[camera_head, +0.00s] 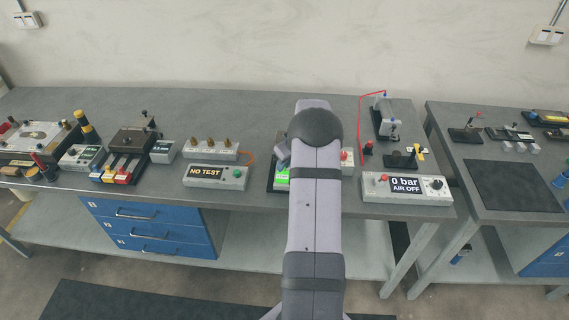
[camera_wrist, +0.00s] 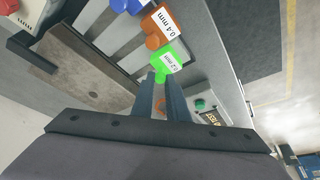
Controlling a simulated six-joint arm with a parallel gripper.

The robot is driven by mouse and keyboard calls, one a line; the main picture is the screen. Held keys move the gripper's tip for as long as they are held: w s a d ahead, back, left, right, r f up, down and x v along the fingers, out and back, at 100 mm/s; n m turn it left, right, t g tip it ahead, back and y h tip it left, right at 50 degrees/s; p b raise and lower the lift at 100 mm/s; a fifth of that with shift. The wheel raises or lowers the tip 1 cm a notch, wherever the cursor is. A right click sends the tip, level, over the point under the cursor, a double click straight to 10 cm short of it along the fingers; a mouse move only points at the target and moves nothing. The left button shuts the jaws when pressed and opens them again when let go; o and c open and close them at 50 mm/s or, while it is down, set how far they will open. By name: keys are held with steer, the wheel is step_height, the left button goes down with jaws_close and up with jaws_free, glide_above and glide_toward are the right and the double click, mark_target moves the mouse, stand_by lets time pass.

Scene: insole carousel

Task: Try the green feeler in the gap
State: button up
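The green feeler (camera_wrist: 168,60), labelled 0.2 mm, lies in its dark slotted rack (camera_wrist: 135,58) in the wrist view, beside the orange feeler (camera_wrist: 160,27) labelled 0.4 mm. Its green label also shows in the head view (camera_head: 282,176), left of my arm. My gripper (camera_wrist: 158,77) has its two fingertips at the green feeler's knob. A narrow space shows between the fingers, but whether they press on the knob is unclear. In the head view my arm hides most of the rack, and the gripper is mostly hidden. I cannot make out the gap for certain.
A panel reading NO TEST (camera_head: 205,175) stands just left of the rack. A blue feeler (camera_wrist: 130,4) lies beyond the orange one. A 0 bar, AIR OFF panel (camera_head: 405,190) stands right of my arm. Another block with coloured pieces (camera_head: 122,177) is farther left.

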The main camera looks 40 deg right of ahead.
steer(key=shift+w+d+f+b, duration=0.15)
steer(key=shift+w+d+b, duration=0.1)
steer(key=shift+b, duration=0.3)
jaws_close()
steer(key=shift+w+d+b, duration=0.25)
steer(key=shift+d+b, duration=0.05)
steer(key=shift+b, duration=0.1)
steer(key=shift+r, duration=0.3)
steer(key=o, duration=0.7)
jaws_free()
steer(key=shift+f, duration=0.1)
steer(key=shift+o, duration=0.2)
steer(key=b+v, duration=0.3)
steer(key=v, duration=0.4)
